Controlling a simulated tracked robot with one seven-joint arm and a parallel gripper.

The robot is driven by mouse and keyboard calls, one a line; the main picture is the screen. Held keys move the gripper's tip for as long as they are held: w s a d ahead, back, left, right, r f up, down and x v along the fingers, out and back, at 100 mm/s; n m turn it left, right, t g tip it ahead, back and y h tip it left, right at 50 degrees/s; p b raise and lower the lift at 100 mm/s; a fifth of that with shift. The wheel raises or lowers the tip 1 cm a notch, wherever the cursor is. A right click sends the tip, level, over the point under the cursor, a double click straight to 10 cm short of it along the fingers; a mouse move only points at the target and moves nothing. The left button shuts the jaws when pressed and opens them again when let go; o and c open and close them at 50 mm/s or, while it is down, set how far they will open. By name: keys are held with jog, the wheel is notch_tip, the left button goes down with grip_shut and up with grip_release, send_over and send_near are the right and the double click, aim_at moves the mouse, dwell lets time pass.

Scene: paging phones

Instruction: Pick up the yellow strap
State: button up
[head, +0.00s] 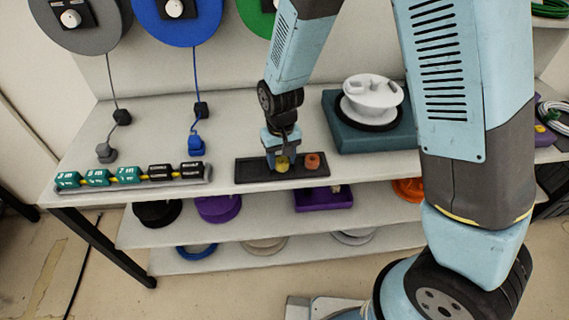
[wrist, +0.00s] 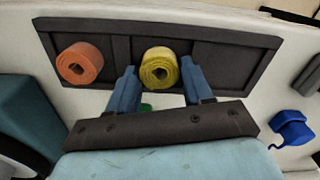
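The yellow strap (head: 282,163) is a rolled coil in the dark tray (head: 252,172) on the shelf top. In the wrist view the coil (wrist: 159,69) lies in the tray's middle compartment (wrist: 118,50). My gripper (head: 283,158) is above it, pointing down. In the wrist view its two blue fingers (wrist: 158,77) are apart, one on each side of the coil's near part. I cannot tell whether they touch it. In the head view the fingers hide part of the strap.
An orange strap coil (head: 312,161) sits in the compartment beside it. A teal box with a white reel (head: 372,93) stands to the right. A row of teal and black blocks (head: 125,176) is on the left, with a blue plug (head: 196,145) behind it.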

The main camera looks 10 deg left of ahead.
jog(key=c, duration=0.6)
jog(key=shift+r, duration=0.1)
